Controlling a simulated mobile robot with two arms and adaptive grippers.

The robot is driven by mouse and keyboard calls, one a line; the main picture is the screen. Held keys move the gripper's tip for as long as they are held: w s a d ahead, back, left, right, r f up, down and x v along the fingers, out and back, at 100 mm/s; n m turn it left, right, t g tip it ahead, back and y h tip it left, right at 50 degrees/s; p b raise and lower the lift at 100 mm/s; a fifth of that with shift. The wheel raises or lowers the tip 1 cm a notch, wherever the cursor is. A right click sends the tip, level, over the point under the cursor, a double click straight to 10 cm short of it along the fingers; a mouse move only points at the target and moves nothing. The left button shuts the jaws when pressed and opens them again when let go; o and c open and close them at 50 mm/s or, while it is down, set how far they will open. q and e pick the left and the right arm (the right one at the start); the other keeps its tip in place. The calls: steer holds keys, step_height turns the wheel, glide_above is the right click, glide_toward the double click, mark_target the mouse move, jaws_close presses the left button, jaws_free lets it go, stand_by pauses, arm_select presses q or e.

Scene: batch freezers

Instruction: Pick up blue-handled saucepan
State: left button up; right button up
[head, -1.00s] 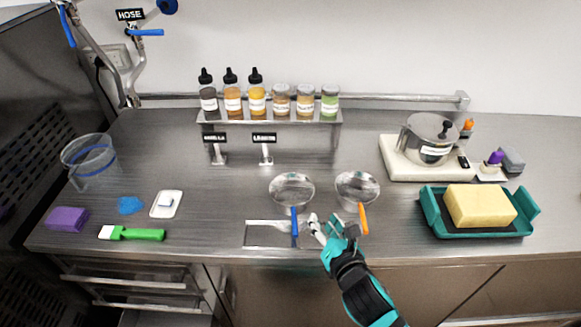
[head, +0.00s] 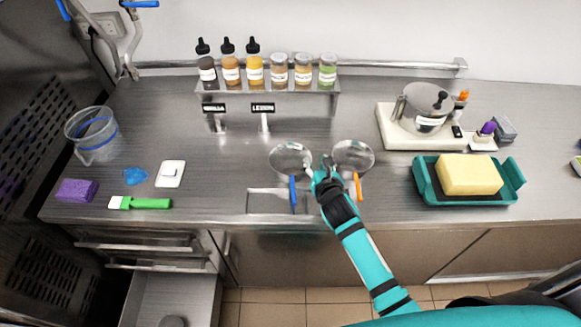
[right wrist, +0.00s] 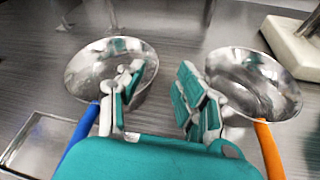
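The blue-handled saucepan (head: 290,157) stands on the steel counter, its blue handle (head: 293,190) pointing to the front edge. It also shows at the left in the right wrist view (right wrist: 85,72). My right gripper (head: 324,165) is between this pan and the orange-handled saucepan (head: 353,154), near their rims. In the right wrist view its fingers (right wrist: 158,95) are spread with nothing between them; the left finger overlaps the blue-handled pan's bowl in the picture. Whether it touches the pan, I cannot tell. My left gripper is not in view.
A rectangular recess (head: 270,203) lies in the counter under the blue handle. A teal tray (head: 465,200) with a yellow block is at the right, a scale (head: 400,135) with a pot behind it. A bottle shelf (head: 270,100) stands at the back.

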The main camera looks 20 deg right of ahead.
mark_target(308, 154)
steer(key=shift+w+a+f, duration=0.15)
steer(key=shift+w+f, duration=0.05)
steer(key=shift+w, duration=0.4)
steer(key=x, duration=0.2)
steer(key=p+x, duration=0.1)
steer(key=x, duration=0.1)
steer(key=shift+s+a+f, duration=0.1)
steer(key=shift+a+f, duration=0.05)
steer(key=shift+a, duration=0.2)
steer(key=shift+d+f, duration=0.1)
jaws_close()
